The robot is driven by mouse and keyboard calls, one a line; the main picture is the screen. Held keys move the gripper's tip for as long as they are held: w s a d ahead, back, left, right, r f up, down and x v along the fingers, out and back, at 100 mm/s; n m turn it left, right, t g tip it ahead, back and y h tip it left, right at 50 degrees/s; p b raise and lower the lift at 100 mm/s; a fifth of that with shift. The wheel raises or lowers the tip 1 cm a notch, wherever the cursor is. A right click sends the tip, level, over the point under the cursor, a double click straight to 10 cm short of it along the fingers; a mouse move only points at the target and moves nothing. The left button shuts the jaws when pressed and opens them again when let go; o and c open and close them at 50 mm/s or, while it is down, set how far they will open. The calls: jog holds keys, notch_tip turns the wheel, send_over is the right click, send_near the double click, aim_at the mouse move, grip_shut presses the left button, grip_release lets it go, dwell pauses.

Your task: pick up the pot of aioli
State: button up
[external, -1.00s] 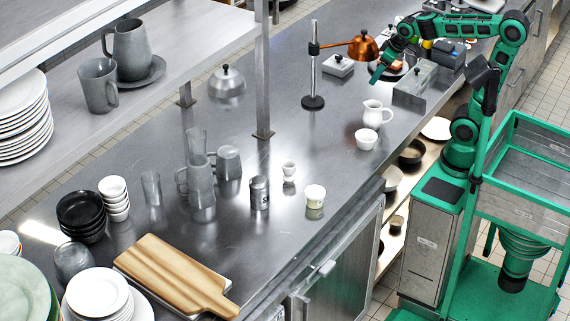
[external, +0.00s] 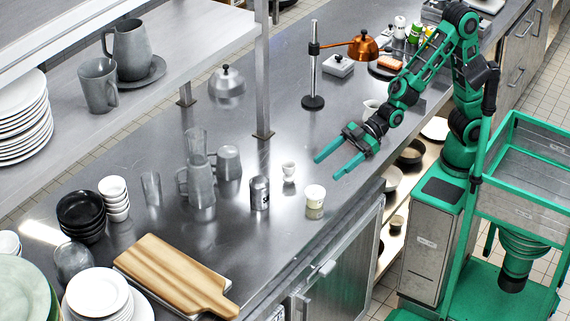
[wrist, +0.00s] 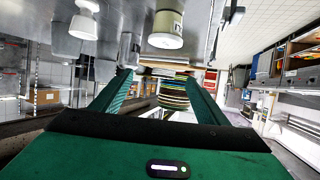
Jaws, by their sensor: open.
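The likely pot of aioli is a small cream pot (external: 315,197) with a pale lid, upright on the steel counter near its front edge. It also shows in the wrist view as a cream pot (wrist: 168,24) with a partly visible label, at the top centre. The label is too small to read. My gripper (external: 327,168) is open and empty, its two green fingers pointing left, apart from the pot and just behind it in the external view. In the wrist view the fingers (wrist: 158,79) are spread with nothing held between them.
A white egg cup (external: 289,172) and a grey shaker (external: 259,193) stand left of the pot. Grey mugs (external: 201,188) and a wooden board (external: 175,275) are farther left. A lamp stand (external: 313,75) rises behind. Bare counter lies around the pot.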

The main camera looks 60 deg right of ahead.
send_near(307, 199)
jog(key=x, duration=1)
jog(key=shift+w+a, duration=0.1)
jog(key=shift+a, duration=0.15)
jog(key=shift+c, duration=0.3)
jog(key=c, duration=1)
